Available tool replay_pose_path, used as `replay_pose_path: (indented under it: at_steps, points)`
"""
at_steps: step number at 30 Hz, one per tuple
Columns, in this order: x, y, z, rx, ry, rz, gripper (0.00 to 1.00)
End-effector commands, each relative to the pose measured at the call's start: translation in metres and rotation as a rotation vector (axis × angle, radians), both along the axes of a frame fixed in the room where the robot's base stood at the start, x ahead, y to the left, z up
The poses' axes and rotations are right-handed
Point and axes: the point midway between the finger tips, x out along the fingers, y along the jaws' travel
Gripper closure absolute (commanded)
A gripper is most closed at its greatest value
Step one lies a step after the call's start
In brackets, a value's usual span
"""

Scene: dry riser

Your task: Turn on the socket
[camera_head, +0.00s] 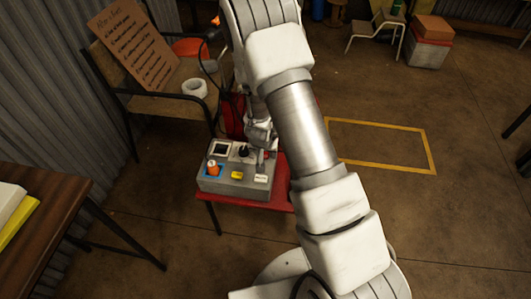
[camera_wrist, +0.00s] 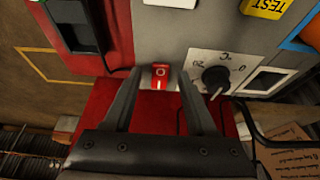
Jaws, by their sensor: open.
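A grey control box (camera_head: 208,185) stands on a small red table (camera_head: 283,188) in the head view. In the wrist view, a small red rocker switch (camera_wrist: 160,77), with a circle and a line on it, sits on the grey box face (camera_wrist: 165,22). My gripper (camera_wrist: 162,73) is open, and its two fingers frame the switch, one on each side. I cannot tell whether the fingertips touch the box. In the head view, my gripper (camera_head: 262,150) is at the back right of the box, partly hidden by my arm. No socket outlet is clearly recognisable.
A black rotary knob (camera_wrist: 215,80) is close to the right finger. A yellow TEST label (camera_wrist: 265,7) and an orange knob (camera_head: 213,169) are also on the box. A bench (camera_head: 165,108) stands behind, and a wooden table (camera_head: 50,215) is at left.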

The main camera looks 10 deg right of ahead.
Motion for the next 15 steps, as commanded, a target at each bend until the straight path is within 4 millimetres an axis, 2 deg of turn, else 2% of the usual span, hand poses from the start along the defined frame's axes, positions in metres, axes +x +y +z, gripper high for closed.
replay_pose_path:
  at_steps: [1,10,15]
  points:
    - [-0.0001,0.0001,0.0001,0.0,0.0,0.0,0.44]
    - [-0.0003,0.0002,0.0001,0.0,0.001,0.001,0.98]
    - [-0.0004,0.0002,0.0002,0.0,0.001,0.001,1.0]
